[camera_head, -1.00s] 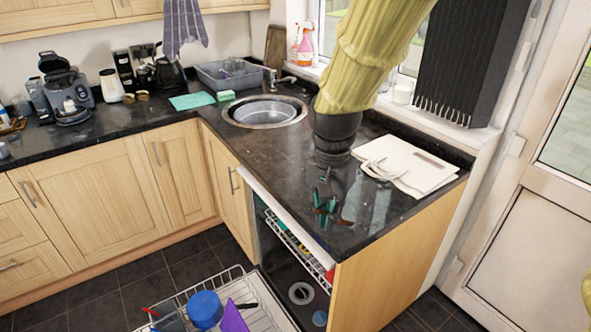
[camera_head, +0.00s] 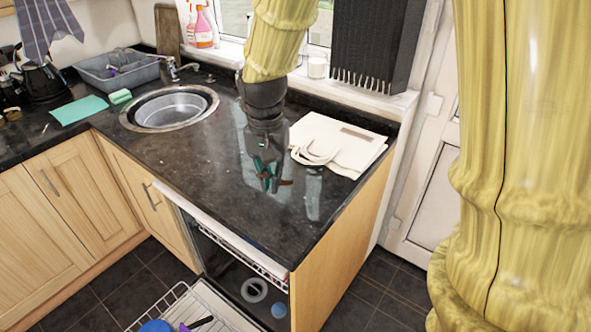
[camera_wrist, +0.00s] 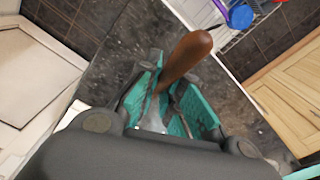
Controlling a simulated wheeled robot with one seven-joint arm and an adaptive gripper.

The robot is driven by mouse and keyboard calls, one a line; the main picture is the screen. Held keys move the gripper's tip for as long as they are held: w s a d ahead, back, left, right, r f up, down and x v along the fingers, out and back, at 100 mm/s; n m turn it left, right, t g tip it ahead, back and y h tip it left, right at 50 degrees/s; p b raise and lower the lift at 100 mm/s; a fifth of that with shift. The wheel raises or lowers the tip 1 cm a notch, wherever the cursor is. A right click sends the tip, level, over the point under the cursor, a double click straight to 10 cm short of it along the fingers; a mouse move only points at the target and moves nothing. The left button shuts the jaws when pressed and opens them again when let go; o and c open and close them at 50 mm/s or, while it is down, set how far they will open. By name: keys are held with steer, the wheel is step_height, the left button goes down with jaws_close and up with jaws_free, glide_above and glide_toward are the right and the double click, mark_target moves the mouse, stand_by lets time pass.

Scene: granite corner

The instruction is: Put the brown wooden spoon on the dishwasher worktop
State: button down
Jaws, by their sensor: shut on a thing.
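My gripper (camera_head: 268,175) hangs over the dark granite dishwasher worktop (camera_head: 222,178), pointing down, left of the folded cream cloth bag. Its teal fingers are shut on the brown wooden spoon. In the wrist view the spoon (camera_wrist: 187,54) is clamped between the teal finger pads (camera_wrist: 165,108), and its rounded brown end sticks out past them. The rest of the spoon is hidden by the fingers. In the head view only a small brown piece of the spoon (camera_head: 286,182) shows beside the fingertips. I cannot tell whether it touches the worktop.
The cream bag (camera_head: 338,143) lies on the worktop's right part. The round sink (camera_head: 170,108) is to the left. Below, the dishwasher is open with its rack (camera_head: 185,308) pulled out. The worktop's front part is clear.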

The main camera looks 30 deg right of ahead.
steer(key=w+d+f+p, duration=0.1)
steer(key=d+f+p, duration=0.2)
steer(key=d, duration=0.5)
steer(key=shift+w+d+f, duration=0.2)
steer(key=shift+d+f, duration=0.1)
steer(key=shift+f, duration=0.4)
steer(key=shift+f, duration=0.15)
steer(key=c, duration=1.6)
jaws_free()
steer(key=shift+o, duration=0.2)
step_height(320, 180, up, 12)
steer(key=b, duration=0.1)
steer(key=shift+w+r+b, duration=0.15)
steer(key=shift+r+b, duration=0.05)
steer(key=shift+b, duration=0.15)
